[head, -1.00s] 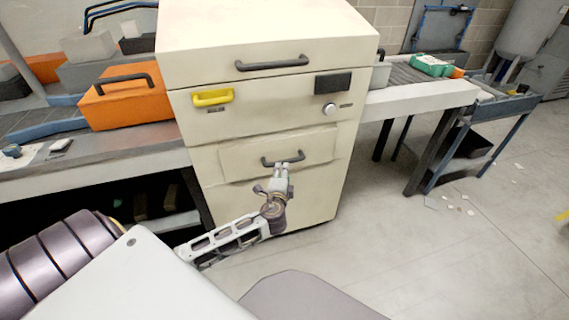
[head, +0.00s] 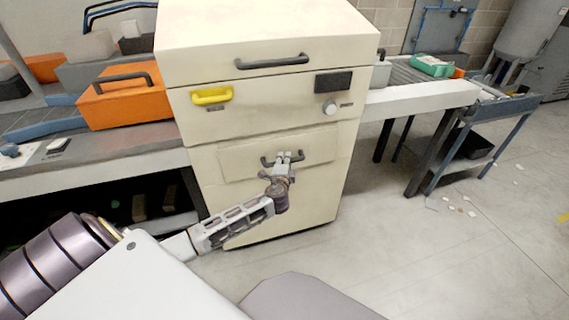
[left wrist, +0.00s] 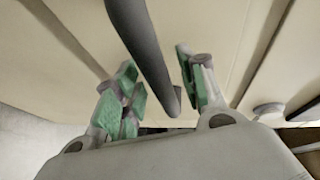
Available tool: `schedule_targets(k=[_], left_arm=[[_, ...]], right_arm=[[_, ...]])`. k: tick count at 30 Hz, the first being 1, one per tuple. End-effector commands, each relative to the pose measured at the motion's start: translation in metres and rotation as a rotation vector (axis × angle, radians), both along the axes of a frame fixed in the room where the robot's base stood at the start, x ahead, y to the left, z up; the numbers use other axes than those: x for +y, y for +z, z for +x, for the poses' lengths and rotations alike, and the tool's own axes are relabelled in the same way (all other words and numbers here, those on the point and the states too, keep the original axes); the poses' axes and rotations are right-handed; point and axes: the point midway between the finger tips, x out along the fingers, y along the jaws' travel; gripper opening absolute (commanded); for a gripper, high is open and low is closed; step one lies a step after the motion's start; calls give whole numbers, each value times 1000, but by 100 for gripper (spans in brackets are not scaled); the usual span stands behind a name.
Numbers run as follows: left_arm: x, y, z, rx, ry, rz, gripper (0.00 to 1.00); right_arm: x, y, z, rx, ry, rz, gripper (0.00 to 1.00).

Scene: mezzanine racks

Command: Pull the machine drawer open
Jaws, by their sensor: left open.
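The cream machine (head: 265,105) stands in the middle of the head view. Its drawer (head: 235,163) is a panel in the lower front, with a dark bar handle (head: 267,161); the drawer looks shut. My left gripper (head: 284,156) is at the right half of this handle, its fingers pointing at the drawer front. In the left wrist view the dark handle (left wrist: 143,45) runs between the two open green-padded fingers (left wrist: 160,85). The fingers are apart and I cannot tell if either touches the bar. My right gripper is not in view.
Higher on the machine are another dark handle (head: 272,62), a yellow handle (head: 212,96) and a round knob (head: 330,108). An orange case (head: 125,100) sits on the left bench. A conveyor (head: 425,92) extends right. The floor at right is mostly clear.

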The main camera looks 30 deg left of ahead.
Motion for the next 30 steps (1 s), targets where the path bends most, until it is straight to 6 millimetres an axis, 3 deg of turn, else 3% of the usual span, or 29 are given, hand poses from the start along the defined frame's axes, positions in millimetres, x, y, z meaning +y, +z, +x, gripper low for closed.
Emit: schedule_targets(k=[11, 21, 30], left_arm=[[1, 0, 2, 0, 0, 0, 41], [1, -1, 2, 0, 0, 0, 0], [1, -1, 2, 1, 0, 0, 0]], right_arm=[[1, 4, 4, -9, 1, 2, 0], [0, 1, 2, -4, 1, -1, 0], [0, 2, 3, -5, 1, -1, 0]])
